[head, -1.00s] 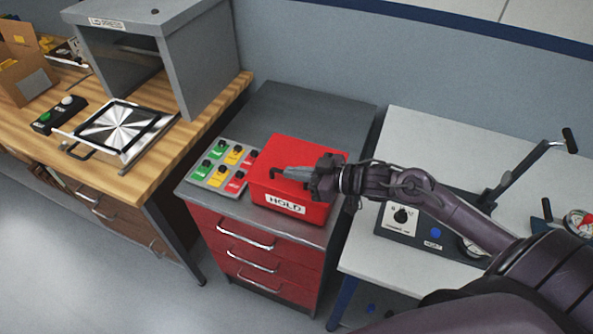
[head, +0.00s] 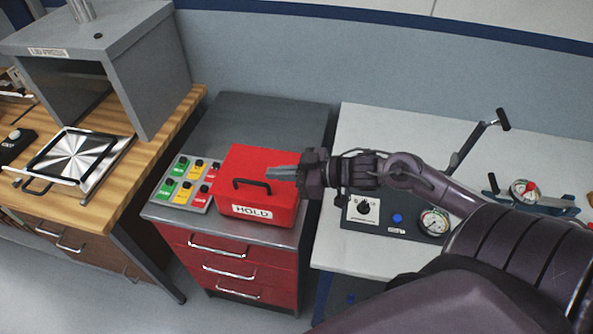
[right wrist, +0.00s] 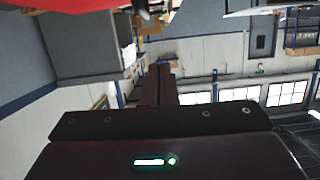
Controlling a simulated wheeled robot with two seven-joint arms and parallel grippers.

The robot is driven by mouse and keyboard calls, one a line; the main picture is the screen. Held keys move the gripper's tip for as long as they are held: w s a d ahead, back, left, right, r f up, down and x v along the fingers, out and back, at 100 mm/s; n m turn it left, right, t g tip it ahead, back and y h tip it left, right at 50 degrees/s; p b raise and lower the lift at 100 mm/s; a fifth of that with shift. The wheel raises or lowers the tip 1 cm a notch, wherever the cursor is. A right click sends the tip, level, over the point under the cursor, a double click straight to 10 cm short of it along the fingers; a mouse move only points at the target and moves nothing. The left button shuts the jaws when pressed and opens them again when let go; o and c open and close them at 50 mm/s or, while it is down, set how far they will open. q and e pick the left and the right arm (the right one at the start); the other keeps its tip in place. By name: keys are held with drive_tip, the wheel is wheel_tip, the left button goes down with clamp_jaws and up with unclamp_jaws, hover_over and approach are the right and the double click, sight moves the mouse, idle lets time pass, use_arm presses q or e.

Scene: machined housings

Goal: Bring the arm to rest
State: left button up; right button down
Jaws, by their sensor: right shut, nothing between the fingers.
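My right arm reaches in from the right in the head view. Its gripper (head: 284,172) is shut and empty, in front of the upper right part of a red box marked HOLD (head: 225,192). The box has a black handle on its lid, and the gripper is clear of that handle. I cannot tell how high the gripper is over the lid. My left gripper is not in view.
The box stands on a grey-topped red drawer cabinet (head: 265,115) beside a button panel (head: 185,183). A press (head: 150,70) and a metal plate in a frame (head: 75,158) are on the wooden bench at left. A white table (head: 375,125) holds a gauge unit (head: 398,218).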

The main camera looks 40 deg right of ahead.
drive_tip(key=v, duration=0.4)
drive_tip(key=shift+s+a+r, duration=0.1)
drive_tip(key=shift+s+r, duration=0.05)
drive_tip(key=shift+s, duration=0.05)
